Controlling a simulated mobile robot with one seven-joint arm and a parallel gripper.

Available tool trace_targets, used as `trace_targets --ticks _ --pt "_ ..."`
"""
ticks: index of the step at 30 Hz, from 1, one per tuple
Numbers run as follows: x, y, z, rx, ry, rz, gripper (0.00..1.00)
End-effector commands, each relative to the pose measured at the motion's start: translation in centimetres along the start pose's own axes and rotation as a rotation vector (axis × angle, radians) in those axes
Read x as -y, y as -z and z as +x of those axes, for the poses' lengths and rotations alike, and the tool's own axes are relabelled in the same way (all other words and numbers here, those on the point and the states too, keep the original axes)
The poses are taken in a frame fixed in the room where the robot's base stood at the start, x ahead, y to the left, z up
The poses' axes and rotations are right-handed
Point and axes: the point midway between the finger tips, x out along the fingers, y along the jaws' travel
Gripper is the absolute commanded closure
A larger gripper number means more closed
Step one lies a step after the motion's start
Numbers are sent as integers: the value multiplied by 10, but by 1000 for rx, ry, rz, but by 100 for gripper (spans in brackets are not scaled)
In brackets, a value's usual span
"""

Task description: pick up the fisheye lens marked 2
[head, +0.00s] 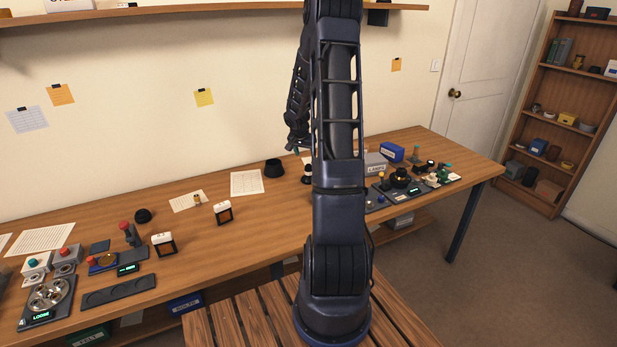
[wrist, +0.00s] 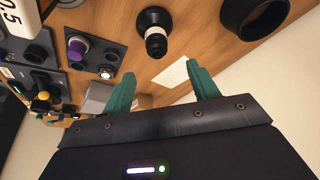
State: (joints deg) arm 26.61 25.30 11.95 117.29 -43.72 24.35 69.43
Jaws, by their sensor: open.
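No mark 2 is readable on anything, so I cannot tell for sure which piece is the fisheye lens. In the wrist view a black stepped piece with a wide round rim and a glassy end (wrist: 155,32) stands on the wooden table, beyond my fingertips. A small black piece (head: 307,174) beside my arm in the head view looks like the same one. A black domed piece (head: 143,215) sits further left on the table. My gripper (wrist: 163,85) is open, its two green fingers apart with nothing between them. In the head view my arm mostly hides it.
A wide black cup (head: 274,168) stands nearby and shows in the wrist view (wrist: 250,18). A panel with a purple knob (wrist: 77,48) and a grey box (wrist: 97,98) are at the wrist view's left. A white sheet (head: 247,182) lies flat. The table's front middle is clear.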

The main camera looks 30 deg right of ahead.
Motion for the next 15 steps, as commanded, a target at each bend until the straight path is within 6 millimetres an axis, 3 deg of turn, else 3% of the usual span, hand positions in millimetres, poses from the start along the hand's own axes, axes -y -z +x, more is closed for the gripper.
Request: trace_targets --ticks 9,15 --pt "-1 -1 39 3 -2 0 40" --pt "0 0 54 1 0 1 40"
